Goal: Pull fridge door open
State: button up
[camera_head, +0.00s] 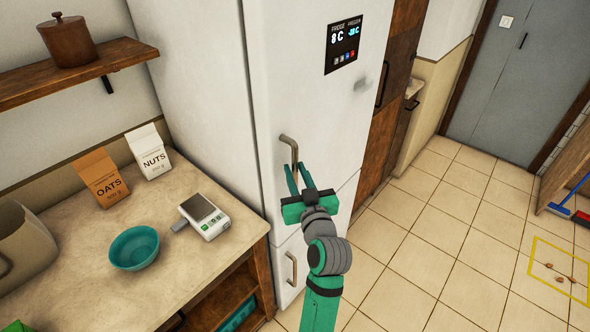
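The white fridge (285,75) stands in the middle of the view, with a dark display panel on its upper door. That door looks shut. Its metal handle (289,145) is a short bar on the left part of the door. My gripper (295,170) reaches up to the handle from below and in front. Its two green fingers are apart, one on each side of the handle's lower end. Whether they touch the handle I cannot tell. A lower door has its own handle (291,269), partly beside my arm.
Left of the fridge, a counter (100,285) holds a teal bowl (134,248), a scale (204,215), and oats and nuts packages. A wooden shelf (75,75) hangs above. The tiled floor (430,230) at right is mostly clear, with small items inside a yellow outline.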

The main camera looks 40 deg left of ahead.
jog(key=shift+w+a, duration=0.4)
jog(key=shift+a, duration=0.2)
grip_shut()
jog(key=shift+d, duration=0.1)
